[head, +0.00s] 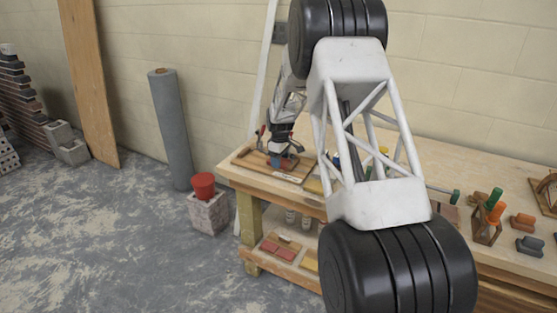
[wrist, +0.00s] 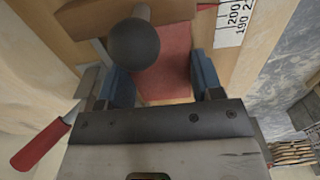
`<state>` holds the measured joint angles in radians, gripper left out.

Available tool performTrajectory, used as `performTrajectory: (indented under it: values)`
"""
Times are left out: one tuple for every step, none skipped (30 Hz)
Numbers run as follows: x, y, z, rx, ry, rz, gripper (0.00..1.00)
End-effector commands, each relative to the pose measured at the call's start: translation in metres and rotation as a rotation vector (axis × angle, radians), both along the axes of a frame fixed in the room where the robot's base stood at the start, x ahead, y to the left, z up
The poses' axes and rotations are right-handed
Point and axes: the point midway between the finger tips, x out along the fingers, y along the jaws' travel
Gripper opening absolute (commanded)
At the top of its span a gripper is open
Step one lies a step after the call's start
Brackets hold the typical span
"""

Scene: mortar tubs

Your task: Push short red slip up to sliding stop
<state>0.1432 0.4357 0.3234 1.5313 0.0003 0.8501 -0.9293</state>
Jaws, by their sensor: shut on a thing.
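The short red slip (wrist: 168,62) lies flat on the wooden board (wrist: 75,47) in the wrist view. In the head view my gripper (head: 283,162) is low over the board at the left end of the bench, and the slip is mostly hidden there. A wooden crosspiece (wrist: 175,10), seemingly the sliding stop, lies at the slip's far end. A black ball knob (wrist: 134,45) covers part of that end. I cannot tell whether slip and crosspiece touch.
A scale (wrist: 234,20) with printed numbers runs along the board's right side. A red-handled tool (wrist: 40,145) lies at the left. The bench (head: 460,160) holds several tools farther right. A bucket (head: 203,186) on a block stands on the floor.

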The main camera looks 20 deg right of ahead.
Motion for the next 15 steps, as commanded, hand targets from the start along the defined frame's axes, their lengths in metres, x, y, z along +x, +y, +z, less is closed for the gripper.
performTrajectory:
  values:
    - [-0.0006,-0.0008,0.0001,0.0,0.001,-0.001,0.31]
    - [-0.0006,-0.0009,0.0,0.0,0.001,-0.001,0.31]
    - [-0.0007,-0.001,0.0,0.0,0.001,-0.001,0.31]
    - [-0.0006,-0.0011,0.0,0.0,0.001,-0.001,0.31]
    - [-0.0007,-0.0011,0.0,0.0,0.001,-0.001,0.65]
    - [-0.0007,-0.0011,0.0,0.0,0.001,-0.001,0.71]
    - [-0.0006,-0.0011,0.0001,0.0,0.001,-0.001,0.75]
    - [-0.0006,-0.0011,0.0,0.0,0.001,-0.001,0.8]
    - [-0.0006,-0.0009,0.0001,0.0,0.001,-0.001,0.86]
    - [-0.0006,-0.0008,0.0,0.0,0.001,-0.001,0.9]
    - [-0.0006,-0.0008,0.0,0.0,0.001,-0.001,0.9]
    - [-0.0006,-0.0008,0.0,0.0,0.001,-0.001,0.9]
    - [-0.0005,-0.0008,0.0,0.0,0.001,-0.001,0.9]
    - [-0.0005,-0.0008,-0.0001,0.0,0.001,-0.001,0.9]
    - [-0.0005,-0.0008,0.0,0.0,0.001,-0.001,0.9]
